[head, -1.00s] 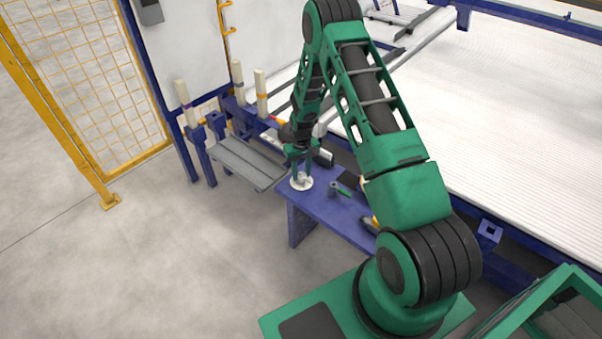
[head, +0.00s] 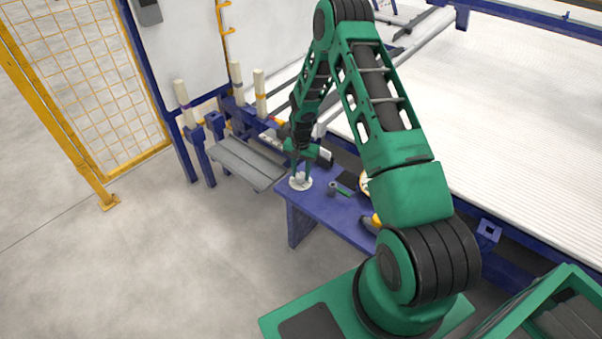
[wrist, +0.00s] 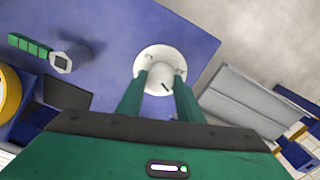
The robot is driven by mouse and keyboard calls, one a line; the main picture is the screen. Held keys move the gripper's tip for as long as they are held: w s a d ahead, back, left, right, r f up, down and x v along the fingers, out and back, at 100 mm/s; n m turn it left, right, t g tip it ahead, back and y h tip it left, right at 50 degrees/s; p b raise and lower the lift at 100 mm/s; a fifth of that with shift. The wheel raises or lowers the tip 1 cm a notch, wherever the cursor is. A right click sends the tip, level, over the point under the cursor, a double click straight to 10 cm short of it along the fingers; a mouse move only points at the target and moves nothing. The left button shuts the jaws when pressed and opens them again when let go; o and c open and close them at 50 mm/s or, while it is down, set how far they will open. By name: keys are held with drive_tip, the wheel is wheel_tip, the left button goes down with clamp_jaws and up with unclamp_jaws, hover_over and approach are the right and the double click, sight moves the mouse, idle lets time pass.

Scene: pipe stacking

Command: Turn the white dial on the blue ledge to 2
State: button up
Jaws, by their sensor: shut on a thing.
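The white dial (wrist: 159,62) sits on the blue ledge (wrist: 205,38). It is a round white disc with a raised knob that carries a short dark mark, pointing down and to the right in the wrist view. In the head view the dial (head: 300,183) lies at the near left end of the ledge (head: 325,208). My gripper (wrist: 160,85) is above the dial with its green fingers on either side of the knob, shut on it. The numbers on the disc are too small to read. My gripper (head: 301,174) points down in the head view.
On the ledge are a grey hex-ended piece (wrist: 70,58) and a green-handled item (wrist: 29,45). A yellow round object (wrist: 8,95) and a dark block (wrist: 68,94) are close by. Open floor lies in front.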

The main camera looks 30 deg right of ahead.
sight(300, 174)
drive_tip(key=shift+w+a+m, duration=0.15)
drive_tip(key=shift+a+m, duration=0.15)
drive_tip(key=shift+a, duration=0.05)
idle(0.3)
drive_tip(key=o, duration=1.1)
drive_tip(key=shift+c, duration=0.2)
drive_tip(key=shift+d, duration=0.1)
drive_tip(key=shift+r, duration=0.1)
drive_tip(key=shift+d+r, duration=0.1)
drive_tip(key=shift+r, duration=0.15)
wheel_tip(300, 174, up, 10)
